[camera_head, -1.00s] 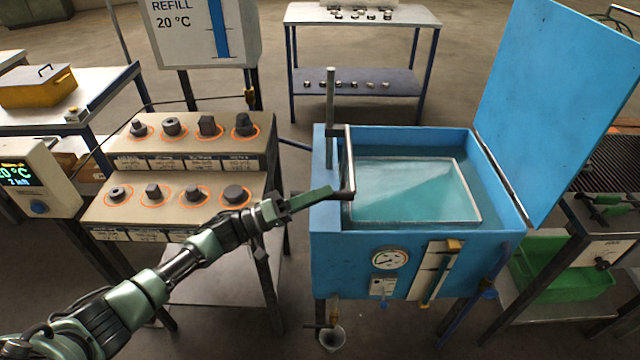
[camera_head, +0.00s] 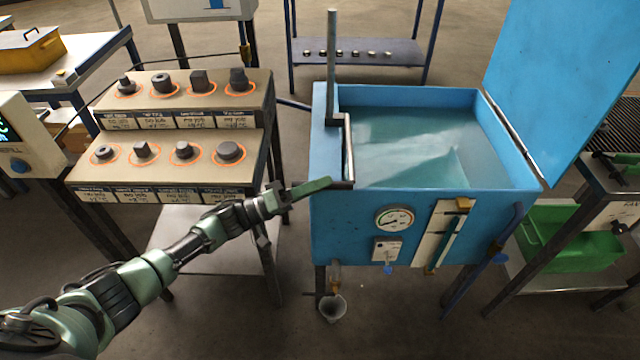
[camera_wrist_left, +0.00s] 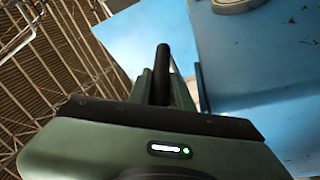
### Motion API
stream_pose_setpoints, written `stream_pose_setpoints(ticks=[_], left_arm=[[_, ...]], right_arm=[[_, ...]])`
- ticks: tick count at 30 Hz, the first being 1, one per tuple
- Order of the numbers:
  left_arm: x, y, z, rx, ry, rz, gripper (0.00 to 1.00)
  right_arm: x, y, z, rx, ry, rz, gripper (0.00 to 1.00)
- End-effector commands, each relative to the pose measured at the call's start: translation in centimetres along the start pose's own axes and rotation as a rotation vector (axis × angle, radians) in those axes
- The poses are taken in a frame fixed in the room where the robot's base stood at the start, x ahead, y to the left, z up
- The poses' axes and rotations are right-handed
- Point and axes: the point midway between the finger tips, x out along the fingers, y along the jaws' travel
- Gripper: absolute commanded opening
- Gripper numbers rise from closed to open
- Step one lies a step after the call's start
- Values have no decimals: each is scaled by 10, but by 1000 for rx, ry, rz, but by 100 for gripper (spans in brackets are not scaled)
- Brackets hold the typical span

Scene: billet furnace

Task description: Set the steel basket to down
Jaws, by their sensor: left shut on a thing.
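The blue tank (camera_head: 345,235) stands right of centre with its lid (camera_head: 565,90) raised, and water fills it. The steel basket shows only as a faint pale shape (camera_head: 410,155) under the water; its rim is hard to make out. A dark cranked handle (camera_head: 348,135) hangs beside a grey upright post (camera_head: 332,60) at the tank's left side. My left gripper (camera_head: 325,185) is shut on the handle's lower end, near the tank's front left corner. In the left wrist view a dark rod (camera_wrist_left: 162,62) lies between the fingers. My right gripper is not in view.
A stepped stand (camera_head: 185,118) with several dark metal parts is left of the tank. A gauge (camera_head: 394,218) and a sight tube (camera_head: 446,235) are on the tank's front. A green bin (camera_head: 570,240) is at the right.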

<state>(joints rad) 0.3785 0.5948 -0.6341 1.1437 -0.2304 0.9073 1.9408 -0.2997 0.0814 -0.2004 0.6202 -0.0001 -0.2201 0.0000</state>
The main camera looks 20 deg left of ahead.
Motion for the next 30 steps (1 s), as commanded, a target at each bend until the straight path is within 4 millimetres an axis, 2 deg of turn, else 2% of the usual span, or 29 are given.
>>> stream_pose_setpoints(ticks=[1, 2, 3, 4, 22, 26, 30], left_arm=[[-4, -7, 8, -9, -10, -17, 0], [-4, -7, 8, -9, -10, -17, 28], [-4, -7, 8, -9, -10, -16, 39], [-4, -7, 8, -9, -9, -16, 41], [-4, -2, 2, -3, -1, -6, 41], [-18, -3, 2, -2, -2, -7, 41], [-44, -4, 2, -3, -2, -9, 41]], right_arm=[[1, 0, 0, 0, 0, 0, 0], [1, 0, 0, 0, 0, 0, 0], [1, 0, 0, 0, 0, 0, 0], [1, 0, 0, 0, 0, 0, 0], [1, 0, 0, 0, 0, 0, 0], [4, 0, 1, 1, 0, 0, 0], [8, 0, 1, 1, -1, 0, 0]])
